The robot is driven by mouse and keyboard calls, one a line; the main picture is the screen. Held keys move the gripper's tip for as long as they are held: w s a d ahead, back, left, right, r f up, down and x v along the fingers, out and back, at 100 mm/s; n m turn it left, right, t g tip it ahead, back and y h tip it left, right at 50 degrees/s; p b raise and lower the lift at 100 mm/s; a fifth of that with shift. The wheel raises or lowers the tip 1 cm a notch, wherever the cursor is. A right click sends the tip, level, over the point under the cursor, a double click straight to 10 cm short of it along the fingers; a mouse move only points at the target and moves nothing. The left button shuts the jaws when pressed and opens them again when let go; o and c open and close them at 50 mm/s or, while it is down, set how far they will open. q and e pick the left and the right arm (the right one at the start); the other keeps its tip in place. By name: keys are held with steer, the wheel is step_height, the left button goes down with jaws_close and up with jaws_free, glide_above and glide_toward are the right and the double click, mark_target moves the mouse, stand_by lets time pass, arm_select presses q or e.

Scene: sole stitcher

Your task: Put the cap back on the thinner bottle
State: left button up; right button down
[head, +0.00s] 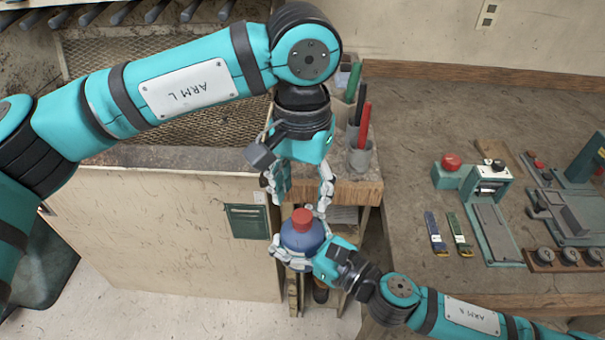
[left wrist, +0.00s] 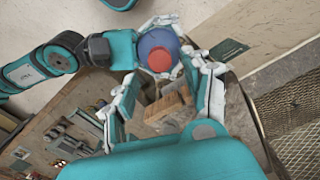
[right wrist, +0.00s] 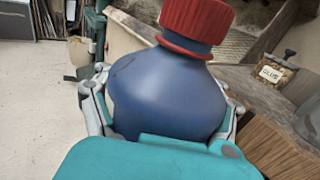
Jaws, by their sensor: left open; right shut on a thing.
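A dark blue bottle (head: 302,238) with rounded shoulders is held in my right gripper (head: 293,256), whose fingers are around its body. A ribbed red cap (head: 303,219) sits on its neck; in the right wrist view the cap (right wrist: 197,18) has a red ring and a strip of blue below it. My left gripper (head: 299,196) is open and empty, pointing down just above the cap, with its fingers apart. In the left wrist view the cap (left wrist: 160,60) and bottle (left wrist: 152,40) appear beyond the open fingers. The bottle's underside is hidden.
A wooden-edged bench (head: 362,192) with cups of markers (head: 361,155) stands behind the grippers. A workbench with a teal press (head: 493,182) and two small strap-like tools (head: 447,233) is at the right. A cabinet front (head: 160,230) is at the left.

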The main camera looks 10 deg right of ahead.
arm_select(q)
steer(key=n, duration=0.6)
steer(key=shift+r+n, duration=0.2)
steer(key=shift+n, duration=0.2)
steer(key=n, duration=0.6)
steer(key=shift+r, duration=0.2)
steer(key=n, duration=0.4)
steer(key=shift+r+n, duration=0.1)
steer(key=shift+n, duration=0.2)
steer(key=n, duration=0.4)
steer(key=shift+r, duration=0.15)
steer(key=n, duration=0.6)
steer(key=shift+r+n, duration=0.2)
steer(key=shift+n, duration=0.2)
steer(key=n, duration=0.6)
steer(key=shift+r, duration=0.15)
steer(key=n, duration=0.4)
steer(key=shift+r+n, duration=0.15)
steer(key=shift+n, duration=0.25)
steer(key=n, duration=0.4)
steer(key=shift+r, duration=0.1)
steer(key=n, duration=0.6)
steer(key=shift+r, duration=0.15)
